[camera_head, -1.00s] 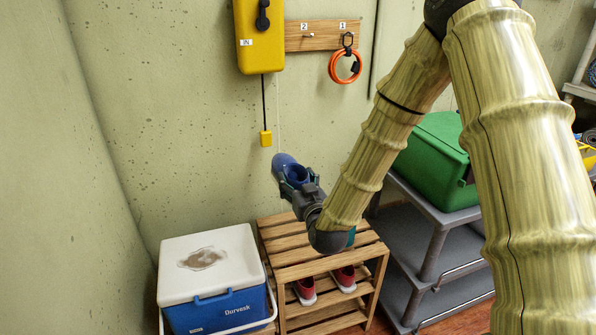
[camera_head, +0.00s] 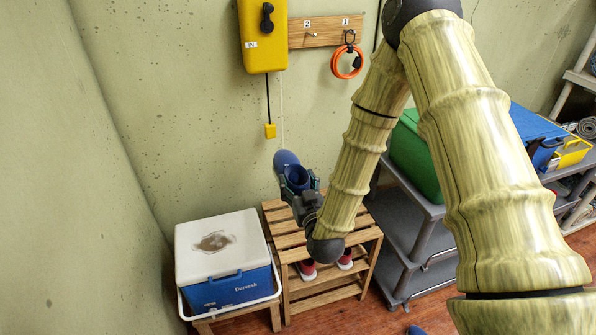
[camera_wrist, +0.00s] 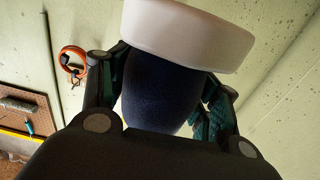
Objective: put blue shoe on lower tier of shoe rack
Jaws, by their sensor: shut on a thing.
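The blue shoe (camera_head: 287,163) is held in my gripper (camera_head: 300,184), above the back of the wooden shoe rack (camera_head: 288,241). In the wrist view the dark blue shoe (camera_wrist: 160,92) with its thick white sole (camera_wrist: 187,32) fills the space between the two fingers of my gripper (camera_wrist: 160,95). The rack has a slatted top tier and a lower tier. A pair of red shoes (camera_head: 345,261) with white parts stands on the lower tier. My arm hides part of the rack's top and right side. Another blue thing (camera_head: 416,331) shows at the bottom edge, mostly cut off.
A blue and white cooler (camera_head: 225,262) stands left of the rack on a low wooden stand. A grey shelf cart (camera_head: 405,230) with a green bin (camera_head: 416,160) stands to the right. A yellow phone box (camera_head: 262,35) and an orange ring (camera_head: 346,63) hang on the wall behind.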

